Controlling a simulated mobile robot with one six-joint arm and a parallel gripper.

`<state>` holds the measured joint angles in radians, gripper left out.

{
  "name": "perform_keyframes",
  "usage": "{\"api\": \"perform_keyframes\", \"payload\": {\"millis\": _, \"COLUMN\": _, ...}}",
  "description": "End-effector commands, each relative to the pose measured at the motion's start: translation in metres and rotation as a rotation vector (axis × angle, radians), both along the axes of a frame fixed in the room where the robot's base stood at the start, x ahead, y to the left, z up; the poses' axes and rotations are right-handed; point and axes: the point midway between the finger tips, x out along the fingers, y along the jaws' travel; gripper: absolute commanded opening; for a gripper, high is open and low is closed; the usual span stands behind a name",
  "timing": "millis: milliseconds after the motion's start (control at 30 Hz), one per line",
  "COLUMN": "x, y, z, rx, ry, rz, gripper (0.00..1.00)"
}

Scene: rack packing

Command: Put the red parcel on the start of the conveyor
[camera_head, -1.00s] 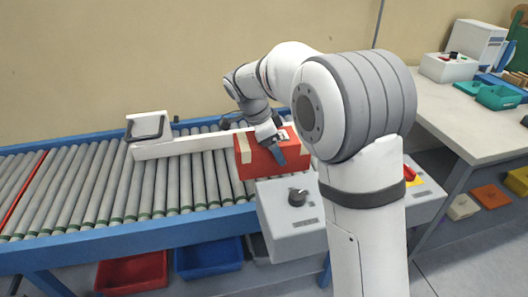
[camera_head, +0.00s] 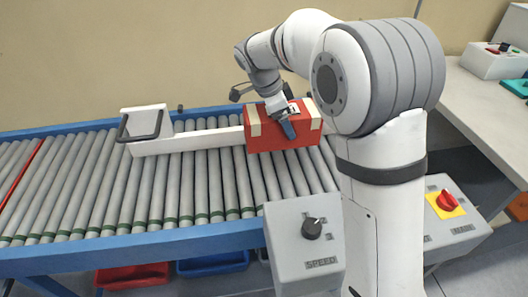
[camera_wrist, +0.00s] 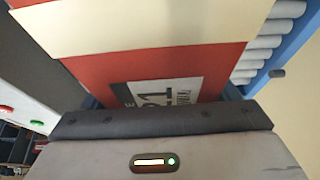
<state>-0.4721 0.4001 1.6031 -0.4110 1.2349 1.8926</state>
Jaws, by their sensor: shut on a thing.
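The red parcel (camera_head: 264,139) has pale tape bands and a white label. My gripper (camera_head: 286,122) is shut on it, one dark finger showing on its near face. The parcel appears over the right part of the roller conveyor (camera_head: 90,180); I cannot tell whether it touches the rollers. In the wrist view the red parcel (camera_wrist: 210,62) fills the upper middle, with its label close to the gripper (camera_wrist: 165,115) and rollers at the upper right.
A white bar with a black-handled end (camera_head: 142,123) lies across the rollers, left of the parcel. A grey speed control box (camera_head: 300,255) stands at the conveyor's near side. A red knob on yellow (camera_head: 447,200) is to the right. Rollers at the left are clear.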

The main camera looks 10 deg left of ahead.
Motion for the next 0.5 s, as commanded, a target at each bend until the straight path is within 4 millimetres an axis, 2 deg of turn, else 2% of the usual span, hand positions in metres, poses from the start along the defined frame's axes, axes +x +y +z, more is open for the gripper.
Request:
{"api": "perform_keyframes", "payload": {"millis": 267, "x": 0.003, "y": -0.008, "z": -0.002, "rx": 0.000, "ry": -0.001, "rz": -0.016, "gripper": 0.42}}
{"api": "perform_keyframes", "payload": {"millis": 500, "x": 0.003, "y": -0.011, "z": -0.037, "rx": 0.000, "ry": 0.001, "rz": -0.020, "gripper": 0.42}}
